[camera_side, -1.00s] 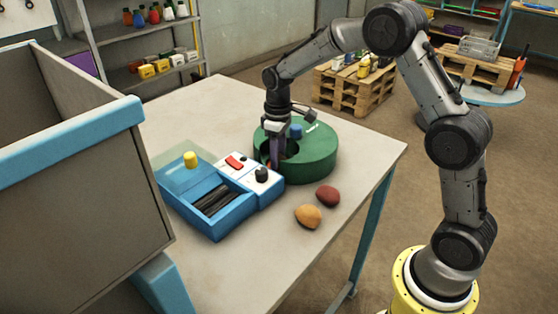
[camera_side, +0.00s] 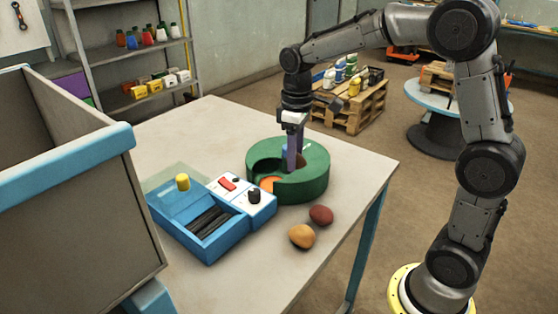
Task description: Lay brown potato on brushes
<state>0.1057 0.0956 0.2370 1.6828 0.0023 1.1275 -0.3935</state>
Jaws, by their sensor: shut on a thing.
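My gripper (camera_side: 294,164) points down over the green round container (camera_side: 312,188), its purple fingers shut on a dark brown potato (camera_side: 301,161). The fingers partly hide the potato. It appears to be above the container's top, to the right of its opening. The dark brushes (camera_side: 210,221) lie side by side in the open blue tray (camera_side: 207,250) of the machine, left of the container. Nothing lies on them.
A reddish potato (camera_side: 321,215) and a yellow-orange potato (camera_side: 301,236) lie on the table (camera_side: 345,165) in front of the container. Something orange (camera_side: 269,183) shows in its opening. The machine has a yellow knob (camera_side: 182,182), red switch (camera_side: 228,184) and black knob (camera_side: 254,196).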

